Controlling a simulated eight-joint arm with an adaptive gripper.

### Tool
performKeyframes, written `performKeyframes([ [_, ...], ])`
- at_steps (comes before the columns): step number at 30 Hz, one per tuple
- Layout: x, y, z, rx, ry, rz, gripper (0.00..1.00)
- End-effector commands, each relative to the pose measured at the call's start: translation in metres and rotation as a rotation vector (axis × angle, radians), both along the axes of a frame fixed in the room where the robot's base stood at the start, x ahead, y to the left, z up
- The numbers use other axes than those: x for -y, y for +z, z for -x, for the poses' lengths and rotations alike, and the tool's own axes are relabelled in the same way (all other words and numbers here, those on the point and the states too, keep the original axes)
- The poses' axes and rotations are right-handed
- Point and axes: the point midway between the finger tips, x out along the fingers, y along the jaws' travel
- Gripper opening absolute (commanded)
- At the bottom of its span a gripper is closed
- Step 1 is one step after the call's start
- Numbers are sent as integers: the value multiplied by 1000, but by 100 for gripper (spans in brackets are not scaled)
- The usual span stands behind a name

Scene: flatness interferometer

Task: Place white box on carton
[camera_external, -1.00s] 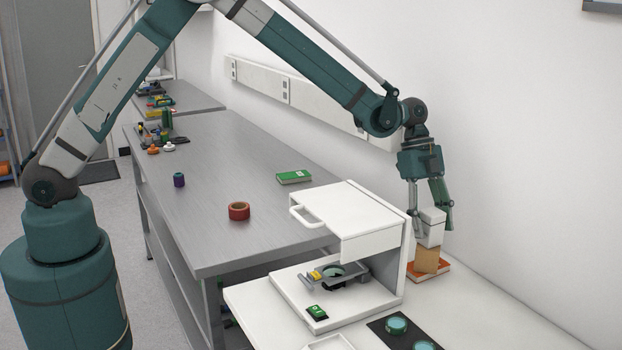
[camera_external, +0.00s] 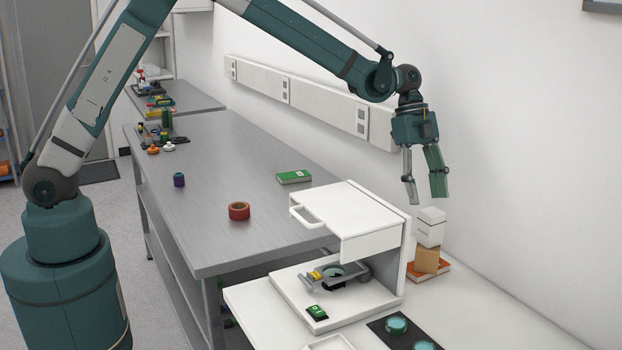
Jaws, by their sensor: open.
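The white box (camera_external: 430,228) rests on top of the brown carton (camera_external: 427,260), roughly upright. The carton sits on an orange-covered book (camera_external: 442,268) on the white table, behind the white instrument housing. My gripper (camera_external: 424,201) is open and empty. Its fingertips hang above and slightly left of the white box, apart from it.
The white instrument housing (camera_external: 352,222) with a raised lid and handle stands left of the stack. A black mat (camera_external: 378,328) with round teal parts lies in front. A grey bench (camera_external: 200,215) holds a red tape roll (camera_external: 238,211) and a green box (camera_external: 294,177). The wall is close behind.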

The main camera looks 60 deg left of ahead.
Motion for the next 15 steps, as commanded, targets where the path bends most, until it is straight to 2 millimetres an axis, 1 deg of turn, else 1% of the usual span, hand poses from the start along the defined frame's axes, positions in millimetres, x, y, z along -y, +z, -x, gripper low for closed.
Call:
performKeyframes([
  [1, -3, 7, 0, 0, 1, 0, 48],
  [6, -9, 23, 0, 0, 1, 0, 48],
  [10, -12, 29, 0, 0, 1, 0, 48],
  [15, -13, 31, 0, 0, 1, 0, 48],
])
